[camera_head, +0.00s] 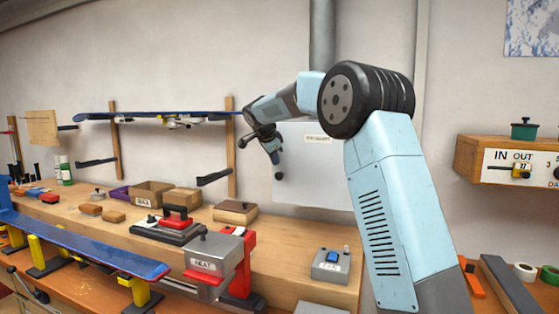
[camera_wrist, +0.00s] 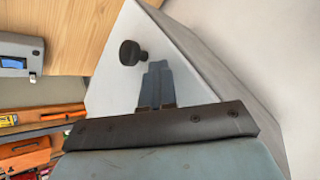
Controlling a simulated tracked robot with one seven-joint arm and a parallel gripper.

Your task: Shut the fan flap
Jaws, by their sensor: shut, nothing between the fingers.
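The fan flap, a pale grey panel (camera_head: 308,172), is on the wall below a grey duct. A small label is near its top, and a black knob (camera_head: 279,176) is at its lower left. In the wrist view the flap (camera_wrist: 108,92) fills the middle, with the knob (camera_wrist: 130,53) near its corner. My gripper (camera_head: 276,157) is in front of the flap's left part, just above the knob. In the wrist view its fingers (camera_wrist: 158,70) are together and empty, beside the knob. I cannot tell whether they touch the panel, nor how far the flap stands open.
A rack with a blue ski (camera_head: 155,117) is at left. An IN/OUT cabinet (camera_head: 480,150) is at right.

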